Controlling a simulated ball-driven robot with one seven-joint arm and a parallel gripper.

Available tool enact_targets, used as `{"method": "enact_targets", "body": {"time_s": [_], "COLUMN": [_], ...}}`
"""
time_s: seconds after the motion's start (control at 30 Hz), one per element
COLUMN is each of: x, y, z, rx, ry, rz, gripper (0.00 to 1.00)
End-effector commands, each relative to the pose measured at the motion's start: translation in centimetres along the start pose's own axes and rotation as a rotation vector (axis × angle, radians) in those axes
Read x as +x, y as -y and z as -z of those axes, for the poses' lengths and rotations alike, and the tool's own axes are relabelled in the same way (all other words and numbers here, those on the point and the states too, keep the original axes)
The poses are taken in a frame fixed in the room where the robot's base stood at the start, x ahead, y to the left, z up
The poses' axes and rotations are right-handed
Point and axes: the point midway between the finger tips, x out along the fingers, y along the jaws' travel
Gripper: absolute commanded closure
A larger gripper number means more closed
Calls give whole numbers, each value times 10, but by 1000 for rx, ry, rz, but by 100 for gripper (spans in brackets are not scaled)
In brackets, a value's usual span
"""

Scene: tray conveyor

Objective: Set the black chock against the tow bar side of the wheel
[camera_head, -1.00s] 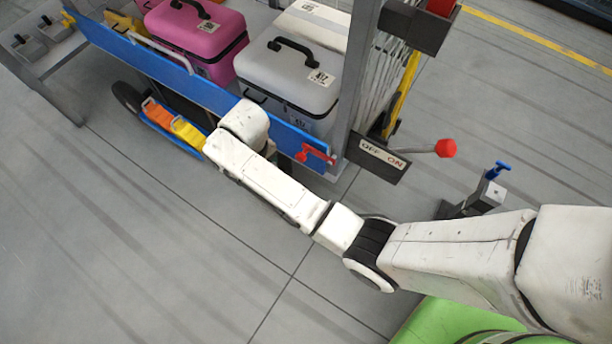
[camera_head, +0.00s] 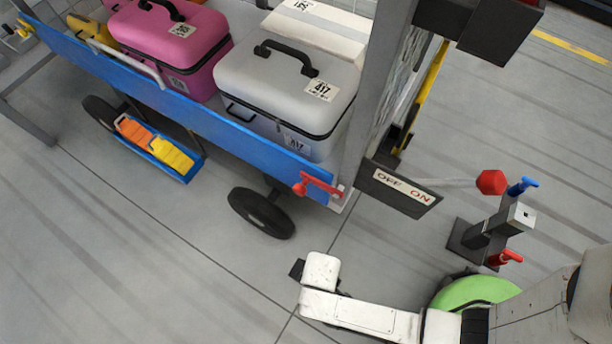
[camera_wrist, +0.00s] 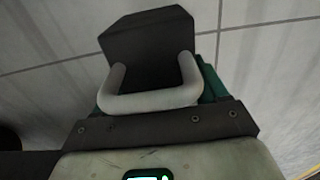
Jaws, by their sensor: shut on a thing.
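The black chock (camera_wrist: 146,42), a dark block with a grey loop handle (camera_wrist: 150,103), fills the upper middle of the wrist view. My gripper (camera_wrist: 165,98) is shut on it; its fingers are mostly hidden, with a teal part showing at the right. In the head view, my white wrist is low centre, with a small dark part at its left that I cannot identify for sure. The near black wheel (camera_head: 262,212) stands under the cart's right end, up and left of my wrist with bare floor between. I cannot clearly make out a tow bar.
The cart's blue side rail (camera_head: 180,98) carries pink (camera_head: 165,35) and grey (camera_head: 285,85) cases. A blue tray (camera_head: 187,179) holds orange and yellow pieces beside the far wheel (camera_head: 103,112). The left foreground floor is clear.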

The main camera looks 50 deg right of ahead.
Motion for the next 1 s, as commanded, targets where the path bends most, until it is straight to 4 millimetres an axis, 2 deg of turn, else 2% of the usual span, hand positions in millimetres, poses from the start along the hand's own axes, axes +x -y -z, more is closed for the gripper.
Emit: {"method": "enact_targets", "body": {"time_s": [0.03, 0.3, 0.5, 0.63, 0.87, 1.0], "x": [8, 35, 67, 79, 86, 102], "y": [-8, -50, -72, -81, -86, -90], "z": [11, 50, 70, 78, 82, 87], "rx": [5, 6, 3, 4, 2, 2], "ry": [-6, -5, -2, -2, -2, -1], "rz": [-1, -2, -1, -1, 0, 0], "gripper": [82, 82, 82, 82, 82, 82]}}
